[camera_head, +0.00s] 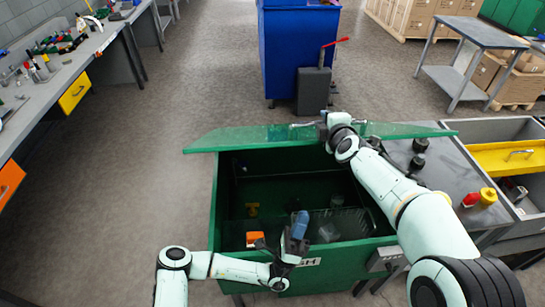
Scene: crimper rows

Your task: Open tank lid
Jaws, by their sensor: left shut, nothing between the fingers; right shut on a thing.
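The green tank (228,195) stands in front of me with its inside showing. Its green lid (240,137) is raised and seen nearly edge-on along the tank's far side. My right gripper (318,126) is at the middle of the lid and shut on it; my own wrist partly hides the grip. My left gripper (290,244) is shut and empty at the tank's front edge. A blue object (300,223) shows just beyond it, and an orange object (254,239) lies to its left inside the tank. Part of the front label is hidden by my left gripper.
A workbench (75,62) with tools runs along the left. A blue bin (290,45) stands behind. The floor to the left is clear.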

